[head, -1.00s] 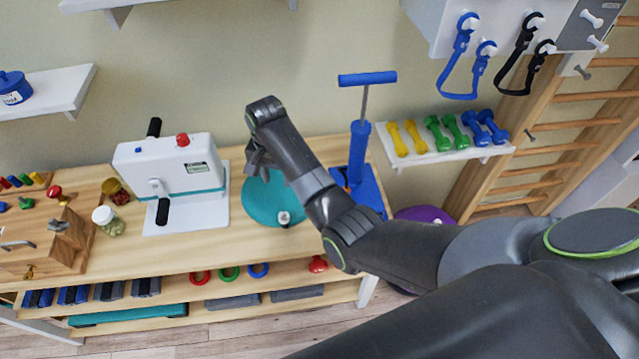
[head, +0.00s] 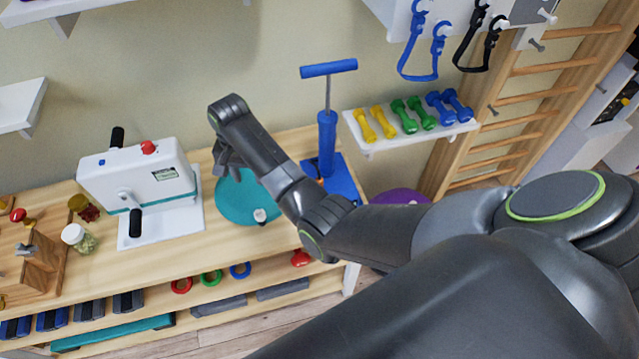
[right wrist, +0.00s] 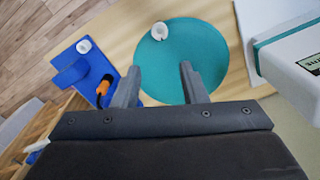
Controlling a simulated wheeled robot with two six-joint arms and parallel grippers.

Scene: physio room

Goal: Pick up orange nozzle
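The orange nozzle (right wrist: 104,83) lies at the end of a black hose by the blue base of the pump, left of my gripper fingers in the right wrist view. The blue pump (head: 327,140) stands upright at the right end of the wooden table in the head view, its base partly hidden by my arm. My right gripper (right wrist: 160,80) is open and empty; its fingers are spread above the teal disc (right wrist: 183,55). The nozzle is outside the fingers, beside the left one. In the head view my right gripper (head: 226,163) hovers over the disc's back left side. My left gripper is out of view.
A white machine with black handles (head: 140,178) stands left of the disc. A small white cup (right wrist: 160,30) sits on the disc's edge. A wall shelf with coloured dumbbells (head: 410,135) is right of the pump. The table front (head: 190,258) is bare.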

